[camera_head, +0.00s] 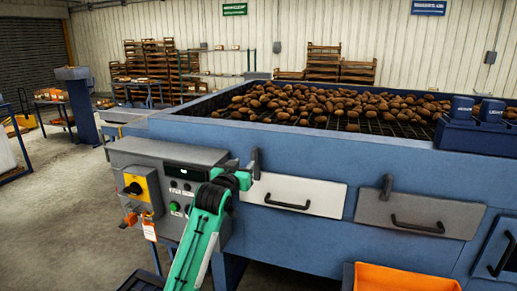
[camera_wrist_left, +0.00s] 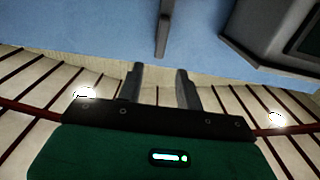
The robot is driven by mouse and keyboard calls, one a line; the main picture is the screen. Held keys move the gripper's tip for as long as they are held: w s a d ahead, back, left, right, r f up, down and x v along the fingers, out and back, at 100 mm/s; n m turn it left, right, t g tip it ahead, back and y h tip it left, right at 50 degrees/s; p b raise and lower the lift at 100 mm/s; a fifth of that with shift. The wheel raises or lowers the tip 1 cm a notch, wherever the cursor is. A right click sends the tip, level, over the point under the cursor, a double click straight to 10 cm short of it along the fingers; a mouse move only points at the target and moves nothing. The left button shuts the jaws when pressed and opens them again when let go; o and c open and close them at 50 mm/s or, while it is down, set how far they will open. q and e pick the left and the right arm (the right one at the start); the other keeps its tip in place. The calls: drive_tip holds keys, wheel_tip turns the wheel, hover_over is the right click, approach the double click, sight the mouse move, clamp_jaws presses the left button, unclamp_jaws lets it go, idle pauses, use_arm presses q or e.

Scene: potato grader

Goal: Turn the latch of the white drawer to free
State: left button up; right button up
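The white drawer (camera_head: 293,195) is closed in the blue machine front, with a dark handle (camera_head: 287,205). Its dark latch (camera_head: 256,162) stands upright at the drawer's upper left edge. It also shows in the left wrist view (camera_wrist_left: 163,28) as a narrow bar against the blue panel. My left gripper (camera_head: 243,167) is just left of the latch in the head view. In the left wrist view its two fingers (camera_wrist_left: 160,72) are open with nothing between them, and the latch lies ahead, in line with the gap. My right gripper is in neither view.
A grey control box (camera_head: 165,160) with a knob and buttons is left of the drawer, close to my left arm. A grey drawer (camera_head: 420,213) with its own upright latch (camera_head: 387,186) is on the right. An orange bin (camera_head: 405,278) stands below. Potatoes (camera_head: 330,102) lie on top.

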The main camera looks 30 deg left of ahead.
sight(256, 151)
use_arm(q)
drive_tip(key=p+x, duration=0.5)
drive_tip(key=x, duration=0.6)
drive_tip(key=shift+w, duration=0.2)
drive_tip(key=shift+w+a, duration=0.1)
drive_tip(key=shift+w, duration=0.35)
drive_tip(key=shift+c, duration=0.3)
drive_tip(key=shift+f, duration=0.1)
clamp_jaws()
